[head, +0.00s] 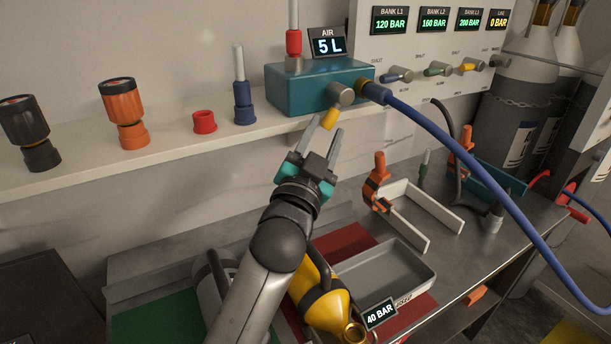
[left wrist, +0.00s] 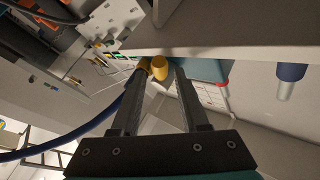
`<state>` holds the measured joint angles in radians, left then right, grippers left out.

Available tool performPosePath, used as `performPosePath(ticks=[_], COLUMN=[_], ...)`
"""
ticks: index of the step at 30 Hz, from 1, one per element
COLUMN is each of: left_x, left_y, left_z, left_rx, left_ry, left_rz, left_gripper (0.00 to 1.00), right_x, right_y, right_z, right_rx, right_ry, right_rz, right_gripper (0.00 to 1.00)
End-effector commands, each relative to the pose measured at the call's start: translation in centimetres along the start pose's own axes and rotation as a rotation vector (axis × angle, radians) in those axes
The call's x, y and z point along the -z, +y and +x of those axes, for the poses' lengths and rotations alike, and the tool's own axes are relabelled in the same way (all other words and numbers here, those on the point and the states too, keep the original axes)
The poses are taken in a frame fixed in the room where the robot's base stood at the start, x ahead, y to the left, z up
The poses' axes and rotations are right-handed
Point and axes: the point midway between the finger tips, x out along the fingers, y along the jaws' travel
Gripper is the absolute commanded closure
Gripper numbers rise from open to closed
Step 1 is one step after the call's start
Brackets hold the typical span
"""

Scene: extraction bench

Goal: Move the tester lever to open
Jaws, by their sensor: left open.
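The tester is a teal box (head: 312,90) on the shelf, under a display reading AIR 5 L (head: 327,43). Its lever (head: 330,118) has a yellow tip and hangs down from a grey round hub (head: 341,94) on the front face. My left gripper (head: 324,133) is open and empty, just below the lever, fingers pointing up at it. In the left wrist view the yellow lever tip (left wrist: 159,68) shows between the ends of the two open fingers; whether a finger touches it I cannot tell. My right gripper is not in view.
A blue hose (head: 455,152) runs from the tester's right side down to the right. Below are a yellow cylinder (head: 322,303), a grey tray (head: 388,272) and an orange-handled clamp (head: 379,180).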

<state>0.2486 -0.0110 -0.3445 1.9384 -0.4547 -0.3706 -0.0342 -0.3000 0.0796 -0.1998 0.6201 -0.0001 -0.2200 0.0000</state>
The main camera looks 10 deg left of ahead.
Motion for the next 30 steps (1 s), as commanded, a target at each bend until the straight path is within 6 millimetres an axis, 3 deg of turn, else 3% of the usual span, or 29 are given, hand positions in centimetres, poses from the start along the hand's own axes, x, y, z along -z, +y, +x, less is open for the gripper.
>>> performPosePath(ticks=[18, 30], left_x=[-0.1, 0.0], left_y=[0.0, 0.0], left_z=[-9.7, -12.3], left_rx=[-0.001, -0.001], left_ry=[-0.002, 0.000], left_rz=[0.000, 0.001], left_gripper=[0.56, 0.56], right_x=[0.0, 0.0], right_y=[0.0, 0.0], right_z=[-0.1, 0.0], right_rx=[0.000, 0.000], right_ry=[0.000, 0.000], right_rz=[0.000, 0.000], right_gripper=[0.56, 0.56])
